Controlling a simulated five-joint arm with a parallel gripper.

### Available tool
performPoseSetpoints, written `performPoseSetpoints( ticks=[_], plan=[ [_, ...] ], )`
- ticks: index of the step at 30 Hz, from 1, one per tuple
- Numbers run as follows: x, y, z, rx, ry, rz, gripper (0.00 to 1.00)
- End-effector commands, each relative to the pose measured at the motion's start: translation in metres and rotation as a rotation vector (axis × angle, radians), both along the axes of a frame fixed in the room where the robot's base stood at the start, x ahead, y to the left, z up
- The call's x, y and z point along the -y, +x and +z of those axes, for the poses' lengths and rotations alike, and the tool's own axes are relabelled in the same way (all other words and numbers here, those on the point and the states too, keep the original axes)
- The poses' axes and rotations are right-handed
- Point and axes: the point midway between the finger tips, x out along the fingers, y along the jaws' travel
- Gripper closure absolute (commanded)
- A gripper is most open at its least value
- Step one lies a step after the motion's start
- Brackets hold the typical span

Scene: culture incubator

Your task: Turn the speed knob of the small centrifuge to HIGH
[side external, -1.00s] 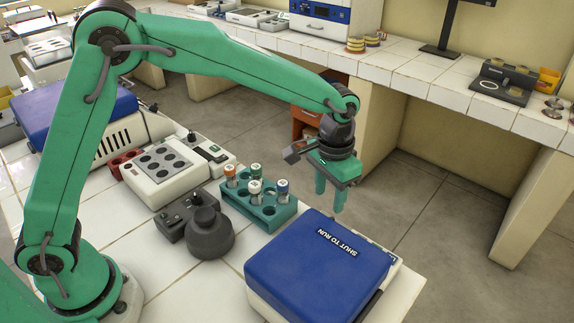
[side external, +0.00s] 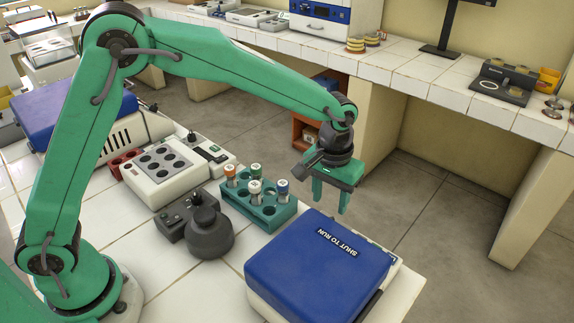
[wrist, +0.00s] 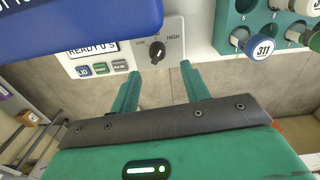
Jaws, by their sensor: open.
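The small centrifuge has a blue lid (side external: 318,262) marked SHUT TO RUN, which is shut. In the wrist view its white front panel (wrist: 120,55) carries the black speed knob (wrist: 158,53), between the words LOW and HIGH. The knob's pale mark points roughly up in the picture, short of HIGH. My gripper (side external: 331,206) is open and empty, beyond the centrifuge's panel side. In the wrist view the fingertips (wrist: 160,71) lie just below the knob, one to each side, and appear apart from it. The side external view hides the knob.
A teal rack (side external: 262,212) with several capped tubes stands close to the centrifuge; its edge shows at top right in the wrist view. The panel has a READY display (wrist: 93,48) and several buttons. A dark grey device (side external: 207,235) sits nearer my base.

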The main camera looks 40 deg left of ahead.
Motion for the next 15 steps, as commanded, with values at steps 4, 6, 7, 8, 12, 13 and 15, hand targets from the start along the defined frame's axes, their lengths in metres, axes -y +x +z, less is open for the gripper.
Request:
performPoseSetpoints(
  ticks=[4,6,7,8,12,13,15],
  plan=[
    [0.001,0.000,-0.018,-0.002,0.001,-0.001,0.54],
    [0.001,-0.001,-0.028,-0.003,0.002,-0.001,0.54],
    [0.001,-0.001,-0.032,-0.003,0.002,-0.001,0.54],
    [0.002,-0.001,-0.035,-0.003,0.002,-0.001,0.54],
    [0.002,-0.001,-0.050,-0.003,0.002,-0.001,0.54],
    [0.002,0.000,-0.052,-0.002,0.001,-0.001,0.54],
    [0.003,0.000,-0.057,-0.001,0.000,-0.001,0.54]
  ],
)
